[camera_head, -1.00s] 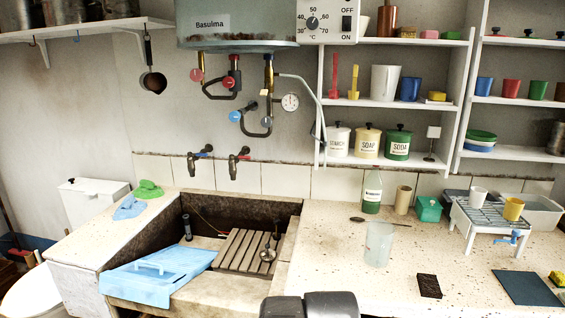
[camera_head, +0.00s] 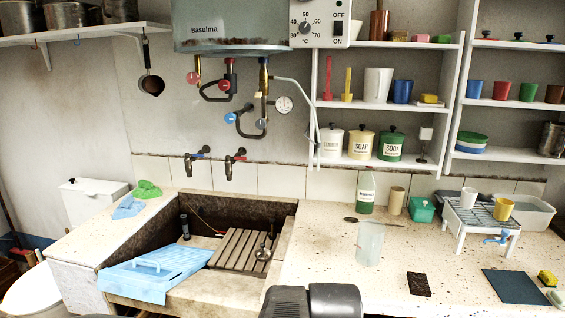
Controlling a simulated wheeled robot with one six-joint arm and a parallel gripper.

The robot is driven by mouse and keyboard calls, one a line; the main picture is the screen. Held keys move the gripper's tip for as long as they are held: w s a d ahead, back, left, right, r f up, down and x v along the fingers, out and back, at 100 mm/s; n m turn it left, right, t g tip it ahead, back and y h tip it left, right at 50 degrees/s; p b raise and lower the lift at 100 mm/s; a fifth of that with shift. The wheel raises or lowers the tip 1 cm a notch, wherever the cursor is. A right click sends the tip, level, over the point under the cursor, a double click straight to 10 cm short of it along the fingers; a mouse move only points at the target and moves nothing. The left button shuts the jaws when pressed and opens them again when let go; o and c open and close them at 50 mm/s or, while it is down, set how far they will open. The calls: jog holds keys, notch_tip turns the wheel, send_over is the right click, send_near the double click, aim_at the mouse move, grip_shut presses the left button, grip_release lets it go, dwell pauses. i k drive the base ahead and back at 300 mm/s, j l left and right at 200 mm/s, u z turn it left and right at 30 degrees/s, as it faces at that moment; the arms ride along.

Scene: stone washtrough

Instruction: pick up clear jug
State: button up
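The clear jug (camera_head: 369,243) is a translucent, pale tumbler-like vessel. It stands upright on the speckled stone counter (camera_head: 322,228), right of the sink, with a dark spoon just behind it. Dark grey parts of my own body show at the bottom centre, in front of the counter and nearer than the jug. I cannot make out gripper fingers there. Nothing is seen touching the jug.
A dark slab (camera_head: 419,284) and a white rack (camera_head: 480,217) are to the right. The sink (camera_head: 205,212) is left.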

aim_at(372, 232)
jog(key=i+l, duration=0.25)
jog(key=i+l+u, duration=0.15)
jog(key=l, duration=0.35)
jog(key=i+l, duration=0.25)
jog(key=l, duration=0.15)
